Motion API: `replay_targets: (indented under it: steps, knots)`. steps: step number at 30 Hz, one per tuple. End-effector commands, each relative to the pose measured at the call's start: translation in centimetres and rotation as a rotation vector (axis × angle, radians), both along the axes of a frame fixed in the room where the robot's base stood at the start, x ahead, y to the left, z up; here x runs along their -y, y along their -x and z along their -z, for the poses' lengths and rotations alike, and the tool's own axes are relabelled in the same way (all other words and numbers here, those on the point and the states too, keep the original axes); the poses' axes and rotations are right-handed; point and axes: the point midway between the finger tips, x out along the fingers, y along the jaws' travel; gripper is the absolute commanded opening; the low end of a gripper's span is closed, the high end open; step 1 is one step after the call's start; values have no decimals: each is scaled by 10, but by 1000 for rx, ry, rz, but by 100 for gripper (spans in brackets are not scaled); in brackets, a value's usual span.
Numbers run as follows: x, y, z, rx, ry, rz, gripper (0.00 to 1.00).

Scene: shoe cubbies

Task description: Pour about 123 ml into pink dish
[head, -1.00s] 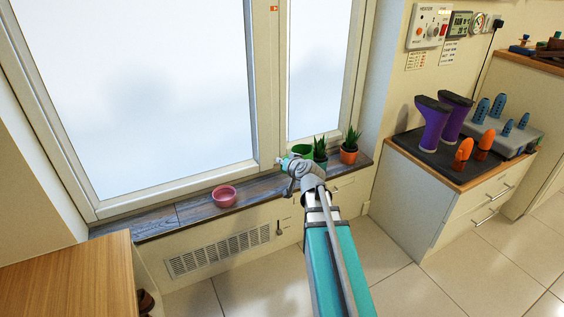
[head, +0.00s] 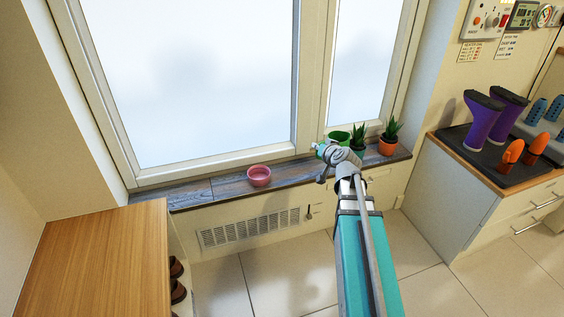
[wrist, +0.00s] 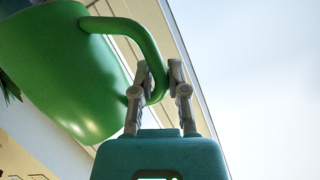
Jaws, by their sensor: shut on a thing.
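The pink dish (head: 259,176) sits on the dark windowsill, left of my arm in the head view. My gripper (wrist: 157,82) is shut on the handle of a green watering can (wrist: 65,70), which fills the left of the wrist view. In the head view the green can (head: 338,137) shows only partly behind my gripper (head: 322,150), near the sill's right part. The can is to the right of the dish and apart from it. Its spout and contents are not visible.
A plant in a dark green pot (head: 358,137) and one in an orange pot (head: 388,138) stand right of the can. The windowsill (head: 190,195) is bare around the dish. A wooden cabinet top (head: 95,260) is at left; purple boots (head: 483,125) stand on a tray at right.

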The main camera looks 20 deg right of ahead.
Motion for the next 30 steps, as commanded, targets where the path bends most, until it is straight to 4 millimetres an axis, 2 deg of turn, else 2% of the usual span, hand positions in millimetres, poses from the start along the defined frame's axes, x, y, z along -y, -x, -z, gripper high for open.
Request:
replay_targets:
  steps: [8, 20, 30]
  knots:
    - [-41, -3, 19, -9, -4, -88, 0]
    - [-138, 1, 54, -25, -12, -302, 0]
    - [-221, 15, 81, -27, -19, -493, 0]
